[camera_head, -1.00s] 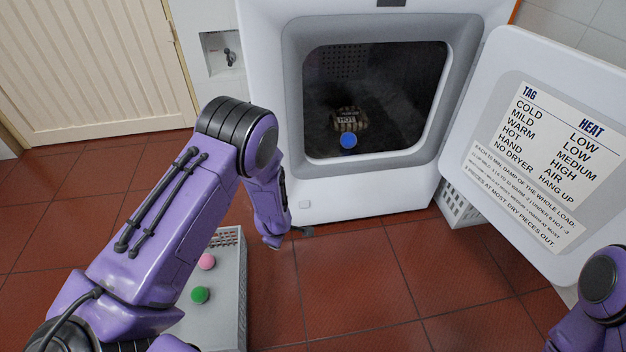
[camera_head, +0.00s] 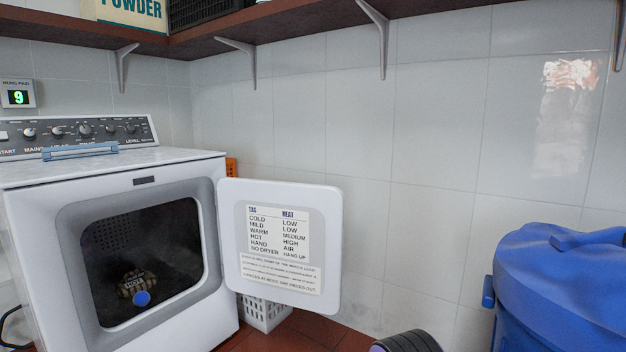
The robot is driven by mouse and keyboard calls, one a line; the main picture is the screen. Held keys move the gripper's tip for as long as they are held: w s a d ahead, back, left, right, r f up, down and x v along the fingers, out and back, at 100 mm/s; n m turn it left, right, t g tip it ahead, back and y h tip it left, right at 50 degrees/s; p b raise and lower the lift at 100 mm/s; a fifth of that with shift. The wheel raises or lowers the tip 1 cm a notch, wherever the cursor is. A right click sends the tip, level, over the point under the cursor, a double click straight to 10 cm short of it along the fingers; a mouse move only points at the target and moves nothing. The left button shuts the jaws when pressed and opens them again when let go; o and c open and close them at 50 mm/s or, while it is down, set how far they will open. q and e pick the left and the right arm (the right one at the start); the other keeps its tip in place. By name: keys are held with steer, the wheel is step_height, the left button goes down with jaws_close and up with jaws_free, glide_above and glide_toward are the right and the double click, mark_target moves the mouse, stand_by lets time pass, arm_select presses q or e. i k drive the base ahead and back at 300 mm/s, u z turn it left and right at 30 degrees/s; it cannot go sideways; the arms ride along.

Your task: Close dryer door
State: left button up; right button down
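The white dryer (camera_head: 185,300) stands at the left with its dark drum opening facing me. Its door (camera_head: 327,235) is swung wide open to the right and carries a label of tag and heat settings. Inside the drum lie a brownish bundle marked HOT (camera_head: 134,282) and a blue round thing (camera_head: 142,298). Neither of my grippers shows. Only a dark, rounded piece of my arm shows at the bottom edge, right of the door and apart from it in the picture.
A blue lidded bin (camera_head: 562,285) stands at the right. A white basket (camera_head: 265,311) sits on the red tiled floor below the door. A brown shelf (camera_head: 300,22) on brackets runs along the wall above. The tiled wall behind the door is bare.

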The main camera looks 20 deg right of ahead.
mark_target(282, 241)
steer(key=z, duration=0.9)
steer(key=i, duration=1.45)
steer(key=u, duration=0.05)
